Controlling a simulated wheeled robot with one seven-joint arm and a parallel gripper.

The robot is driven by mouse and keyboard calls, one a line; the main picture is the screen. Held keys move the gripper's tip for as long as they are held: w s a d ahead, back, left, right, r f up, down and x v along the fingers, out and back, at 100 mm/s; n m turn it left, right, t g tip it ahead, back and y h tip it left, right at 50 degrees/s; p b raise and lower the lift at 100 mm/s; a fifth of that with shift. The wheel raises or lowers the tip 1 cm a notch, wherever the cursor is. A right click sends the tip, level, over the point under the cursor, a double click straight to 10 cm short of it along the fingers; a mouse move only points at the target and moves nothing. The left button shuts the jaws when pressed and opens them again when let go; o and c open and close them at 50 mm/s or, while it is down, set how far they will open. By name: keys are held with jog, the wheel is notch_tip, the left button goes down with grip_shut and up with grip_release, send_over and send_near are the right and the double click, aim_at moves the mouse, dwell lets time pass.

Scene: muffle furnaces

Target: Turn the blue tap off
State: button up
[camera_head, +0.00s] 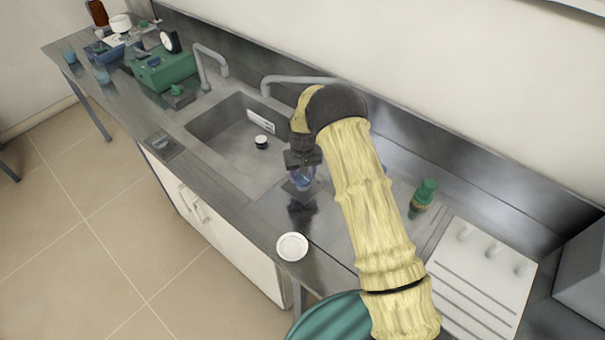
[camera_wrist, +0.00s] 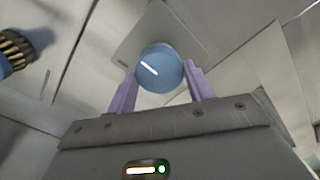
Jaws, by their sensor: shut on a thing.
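The blue tap is a round blue knob (camera_wrist: 160,68) with a short white line on its face, sloping from upper left to lower right in the wrist view. My gripper (camera_wrist: 162,85) is shut on it, with a purple finger at each side of the knob. In the head view the blue knob (camera_head: 302,179) shows just below my gripper (camera_head: 302,168), over a dark square plate beside the sink. The tap's body beneath the knob is hidden.
The sink (camera_head: 225,150) lies left of my gripper, with a grey spout (camera_head: 285,80) behind. A green-topped fitting (camera_head: 424,192) stands to the right. A blue fitting with a brass ring (camera_wrist: 14,50) is at the wrist view's left. A white dish (camera_head: 292,246) sits near the front edge.

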jog(key=o, duration=1)
jog(key=shift+c, duration=0.2)
jog(key=shift+r, duration=0.1)
notch_tip(320, 180, up, 17)
jog(key=b, duration=0.4)
jog(key=shift+r, duration=0.1)
jog(key=s+d+r+m+t, duration=0.1)
jog(key=s+d, duration=0.8)
jog(key=s, duration=0.4)
jog(key=s+d+m+t, duration=0.1)
jog(key=s+d+m, duration=0.1)
jog(key=s+d, duration=0.6)
jog(key=s, duration=0.6)
jog(key=shift+d+r+t, duration=0.3)
jog(key=shift+d+r, duration=0.05)
